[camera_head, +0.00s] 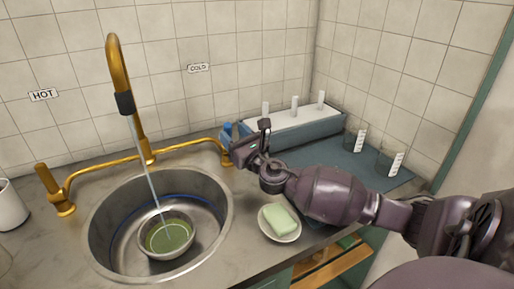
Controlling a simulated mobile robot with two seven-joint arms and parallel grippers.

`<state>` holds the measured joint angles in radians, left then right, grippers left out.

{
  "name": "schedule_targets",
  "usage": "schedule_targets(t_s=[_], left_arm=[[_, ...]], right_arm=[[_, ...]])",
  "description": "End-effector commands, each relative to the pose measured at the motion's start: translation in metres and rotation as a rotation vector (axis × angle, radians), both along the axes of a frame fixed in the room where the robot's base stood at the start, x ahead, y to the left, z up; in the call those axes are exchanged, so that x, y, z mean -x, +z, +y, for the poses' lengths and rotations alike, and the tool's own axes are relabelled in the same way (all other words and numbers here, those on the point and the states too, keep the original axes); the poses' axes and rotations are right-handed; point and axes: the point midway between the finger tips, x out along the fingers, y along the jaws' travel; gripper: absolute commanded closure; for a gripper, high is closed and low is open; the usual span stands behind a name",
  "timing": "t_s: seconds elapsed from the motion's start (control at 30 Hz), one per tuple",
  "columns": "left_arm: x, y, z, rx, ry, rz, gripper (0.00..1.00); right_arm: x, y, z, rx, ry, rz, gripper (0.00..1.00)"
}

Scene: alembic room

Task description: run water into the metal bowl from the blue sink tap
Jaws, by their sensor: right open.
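The metal bowl (166,255) stands in the round sink (101,233), with greenish liquid in it. A thin stream of water (150,178) falls from the gold spout (118,65) into the bowl. The blue tap handle (227,132) is at the right end of the gold pipe, below the COLD label. My right gripper (243,148) is open and right at the blue tap; its fingers partly hide the tap, and I cannot tell whether they touch it. My left gripper is not in view.
A gold tap handle (46,179) stands at the left under the HOT label (43,95). A green soap bar (279,220) lies on a white dish (292,236) in front of my right arm. Glasses (391,163) and a white-topped rack (292,128) stand at the back right. A white cup (10,208) is at the left edge.

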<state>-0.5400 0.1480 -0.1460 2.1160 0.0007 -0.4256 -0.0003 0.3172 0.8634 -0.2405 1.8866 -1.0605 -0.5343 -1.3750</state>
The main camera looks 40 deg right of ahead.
Motion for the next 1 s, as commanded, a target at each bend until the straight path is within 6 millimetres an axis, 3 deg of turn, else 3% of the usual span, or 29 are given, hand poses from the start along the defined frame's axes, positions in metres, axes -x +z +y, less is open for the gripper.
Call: schedule_targets(t_s=[0.5,0.7,1.0], left_arm=[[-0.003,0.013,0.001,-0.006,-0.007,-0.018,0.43],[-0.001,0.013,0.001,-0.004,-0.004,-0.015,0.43],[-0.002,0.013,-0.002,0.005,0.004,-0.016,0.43]], right_arm=[[0.079,0.001,0.002,0.001,0.000,-0.001,0.48],[0.094,0.000,0.003,0.001,0.000,0.000,0.48],[0.097,0.001,0.003,0.001,0.000,-0.001,0.48]])
